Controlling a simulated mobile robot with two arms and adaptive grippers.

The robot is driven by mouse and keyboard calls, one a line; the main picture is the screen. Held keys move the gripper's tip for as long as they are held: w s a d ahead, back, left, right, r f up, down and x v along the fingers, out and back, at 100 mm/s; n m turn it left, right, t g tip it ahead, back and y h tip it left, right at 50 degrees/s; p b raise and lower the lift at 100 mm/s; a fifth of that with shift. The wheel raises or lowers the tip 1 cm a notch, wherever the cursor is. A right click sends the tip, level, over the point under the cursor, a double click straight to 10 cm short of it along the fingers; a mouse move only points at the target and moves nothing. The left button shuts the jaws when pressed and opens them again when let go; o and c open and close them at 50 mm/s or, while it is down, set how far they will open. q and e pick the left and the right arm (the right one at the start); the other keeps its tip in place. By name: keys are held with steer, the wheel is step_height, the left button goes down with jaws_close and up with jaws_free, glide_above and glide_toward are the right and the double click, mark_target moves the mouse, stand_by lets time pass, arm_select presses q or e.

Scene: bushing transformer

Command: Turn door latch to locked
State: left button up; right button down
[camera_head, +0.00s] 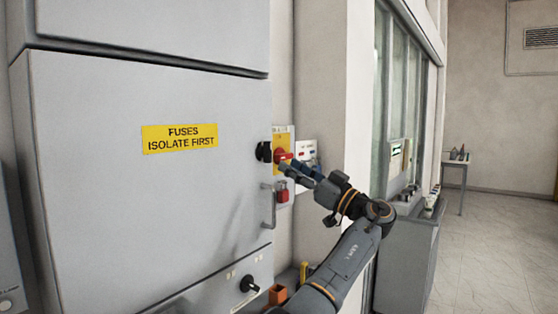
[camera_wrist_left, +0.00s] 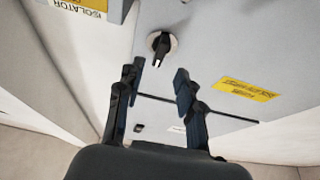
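The door latch is a black knob (camera_head: 264,152) at the right edge of the grey cabinet door (camera_head: 110,200). In the left wrist view the latch (camera_wrist_left: 161,45) is a black handle on a round light base, beyond my fingertips. My left gripper (camera_head: 284,168) is just right of and below the latch in the head view. In the left wrist view its two dark fingers (camera_wrist_left: 158,80) are apart with nothing between them. The fingers appear short of the latch, with no clear contact. My right gripper is not in view.
A red rotary switch on a yellow isolator plate (camera_head: 281,141) is close to my left gripper. A red padlock-like piece (camera_head: 282,195) and grey door handle (camera_head: 269,206) are below. Another black knob (camera_head: 249,284) sits on the lower panel. A yellow fuses label (camera_head: 180,138) is on the door.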

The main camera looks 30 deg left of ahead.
arm_select(q)
steer(key=v, duration=0.4)
steer(key=shift+d+f, duration=0.2)
steer(key=shift+d, duration=0.15)
